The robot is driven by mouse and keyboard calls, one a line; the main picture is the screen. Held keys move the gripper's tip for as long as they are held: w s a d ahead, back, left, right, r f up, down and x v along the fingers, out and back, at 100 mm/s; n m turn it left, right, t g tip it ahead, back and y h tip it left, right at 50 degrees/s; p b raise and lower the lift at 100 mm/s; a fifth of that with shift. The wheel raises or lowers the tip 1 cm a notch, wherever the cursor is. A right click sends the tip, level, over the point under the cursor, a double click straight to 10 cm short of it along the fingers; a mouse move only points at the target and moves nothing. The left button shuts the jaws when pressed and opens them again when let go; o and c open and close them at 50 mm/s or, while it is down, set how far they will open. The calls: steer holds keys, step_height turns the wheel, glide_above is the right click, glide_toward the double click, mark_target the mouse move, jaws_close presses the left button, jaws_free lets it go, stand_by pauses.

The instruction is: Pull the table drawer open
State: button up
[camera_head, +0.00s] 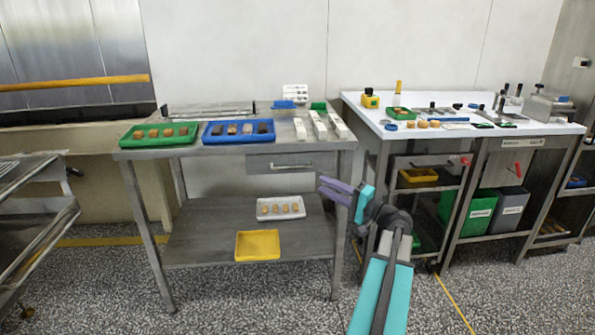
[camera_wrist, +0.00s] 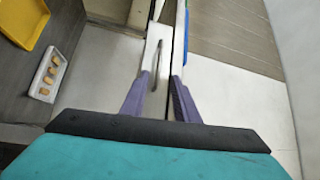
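The table drawer (camera_head: 262,164) is a grey front under the right half of the steel table's top (camera_head: 222,150), and it looks flush with the table. Its bar handle (camera_head: 291,167) runs across the front. My gripper (camera_head: 321,186) is to the right of the handle and a little below it in the head view, with purple fingers pointing left. In the wrist view my gripper (camera_wrist: 159,78) has its two fingers spread. The handle (camera_wrist: 157,62) shows as a thin curved bar between them in the picture. I cannot tell how far it lies from the fingertips.
A green tray (camera_head: 160,143) and a blue tray (camera_head: 205,140) stand on the tabletop. The lower shelf (camera_head: 210,220) holds a white tray (camera_head: 281,217) and a yellow tray (camera_head: 257,245). A white-topped workbench (camera_head: 450,147) stands at the right. Floor in front is clear.

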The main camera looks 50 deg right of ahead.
mark_target(293, 168)
steer(key=shift+w, duration=0.1)
steer(key=w, duration=0.4)
steer(key=w+a+r+b, duration=0.1)
steer(key=w, duration=0.8)
steer(key=shift+w+a+r, duration=0.15)
steer(key=shift+w+r, duration=0.05)
steer(key=shift+r, duration=0.2)
